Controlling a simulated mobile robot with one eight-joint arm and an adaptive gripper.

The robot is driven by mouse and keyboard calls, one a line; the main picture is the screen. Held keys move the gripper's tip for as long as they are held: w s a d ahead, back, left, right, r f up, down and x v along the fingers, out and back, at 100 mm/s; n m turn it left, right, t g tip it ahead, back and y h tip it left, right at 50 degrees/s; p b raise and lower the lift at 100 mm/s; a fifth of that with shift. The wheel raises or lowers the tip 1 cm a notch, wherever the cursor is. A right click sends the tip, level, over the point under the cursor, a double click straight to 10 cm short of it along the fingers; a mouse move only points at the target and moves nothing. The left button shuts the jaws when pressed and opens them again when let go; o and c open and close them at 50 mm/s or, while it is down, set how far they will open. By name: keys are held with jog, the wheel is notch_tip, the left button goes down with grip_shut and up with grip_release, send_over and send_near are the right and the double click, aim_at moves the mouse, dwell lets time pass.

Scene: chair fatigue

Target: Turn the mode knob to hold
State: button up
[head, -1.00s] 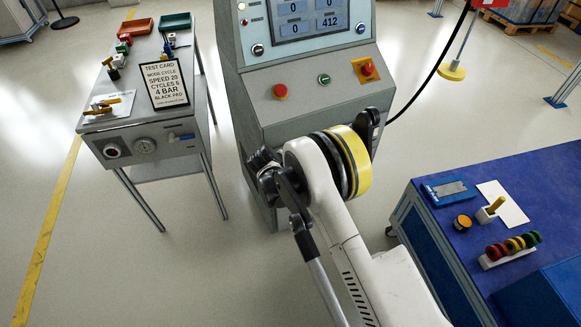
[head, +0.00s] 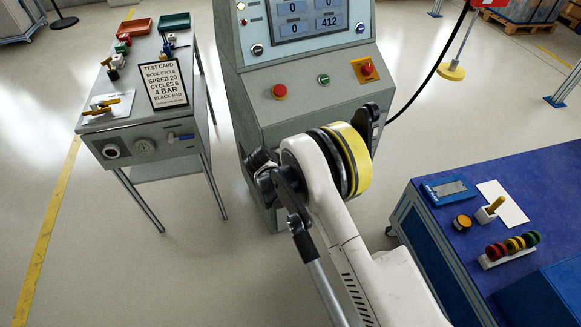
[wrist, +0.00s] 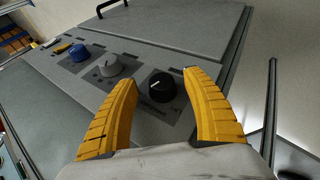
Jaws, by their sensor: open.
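A round black knob (wrist: 161,86) with a white pointer line sits on a grey panel in the wrist view, on a dark label plate whose words I cannot read. A grey knob (wrist: 107,65) and a blue knob (wrist: 78,52) stand to its left on similar plates. I cannot tell from the labels which is the mode knob. My gripper (wrist: 160,78) is open, its yellow fingers on either side of the black knob in the picture, with nothing between them clearly touching. The head view does not show the gripper or these knobs; my arm is in front.
A grey test machine (head: 300,115) with red buttons and a screen stands at the centre back. A blue bench (head: 420,225) with loose parts is at right. Floor between them is clear.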

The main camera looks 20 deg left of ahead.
jog(key=v, duration=1)
jog(key=shift+s+r, duration=0.25)
jog(key=s+d+r+m+g, duration=0.15)
jog(key=d+r+m, duration=0.35)
jog(key=d+r, duration=1.75)
jog(key=s+d+r+m+y, duration=0.1)
jog(key=s+d+r+m, duration=0.3)
jog(key=s+d, duration=0.85)
jog(key=s+d+m, duration=0.2)
jog(key=s+d, duration=0.5)
jog(key=s, duration=0.2)
jog(key=shift+d+t+y, duration=0.2)
jog(key=shift+t+y, duration=0.1)
jog(key=shift+t, duration=0.05)
